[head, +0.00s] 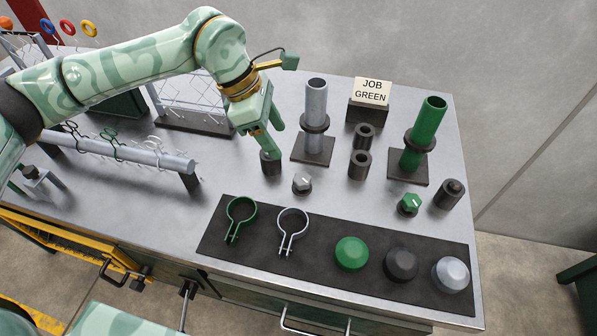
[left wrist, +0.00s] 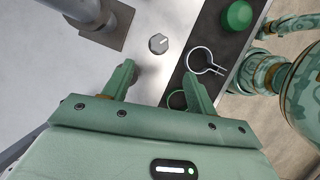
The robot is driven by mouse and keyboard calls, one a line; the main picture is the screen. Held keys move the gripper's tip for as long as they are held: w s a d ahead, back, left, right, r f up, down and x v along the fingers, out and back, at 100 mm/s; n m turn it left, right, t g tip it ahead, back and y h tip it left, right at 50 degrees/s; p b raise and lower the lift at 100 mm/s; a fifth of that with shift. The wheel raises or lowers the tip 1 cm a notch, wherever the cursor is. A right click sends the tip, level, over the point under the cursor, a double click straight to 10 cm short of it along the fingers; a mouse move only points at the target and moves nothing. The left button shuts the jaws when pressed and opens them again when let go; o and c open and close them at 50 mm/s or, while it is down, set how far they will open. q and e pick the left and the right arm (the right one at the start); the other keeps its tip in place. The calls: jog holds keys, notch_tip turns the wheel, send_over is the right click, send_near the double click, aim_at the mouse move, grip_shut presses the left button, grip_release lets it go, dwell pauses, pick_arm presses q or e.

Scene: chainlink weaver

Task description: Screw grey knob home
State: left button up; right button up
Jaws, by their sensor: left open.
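The grey knob (head: 302,180), with a pale pointer line, sits on a short dark base on the bench, left of the green knob (head: 410,203). The grey knob also shows in the left wrist view (left wrist: 158,44), just beyond the fingertips. Whether it is fully seated cannot be told. My left gripper (head: 272,138) is open and empty, pointing down above and left of the grey knob in the head view. In the left wrist view its spread fingers (left wrist: 160,74) have the knob ahead of them, apart from it.
A dark cylinder (head: 270,162) stands close under the left fingers. A grey tube (head: 315,120) and a green tube (head: 423,135) stand upright behind. A dark mat (head: 325,238) in front holds ring clamps and round caps. A rail (head: 120,148) lies left.

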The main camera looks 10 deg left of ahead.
aim_at(302, 176)
pick_arm(q)
jog(key=b+x, duration=0.2)
jog(key=x, duration=1)
jog(key=shift+d+f, duration=0.15)
jog(key=shift+f, duration=0.15)
jog(key=shift+w, duration=0.1)
jog(key=c, duration=1)
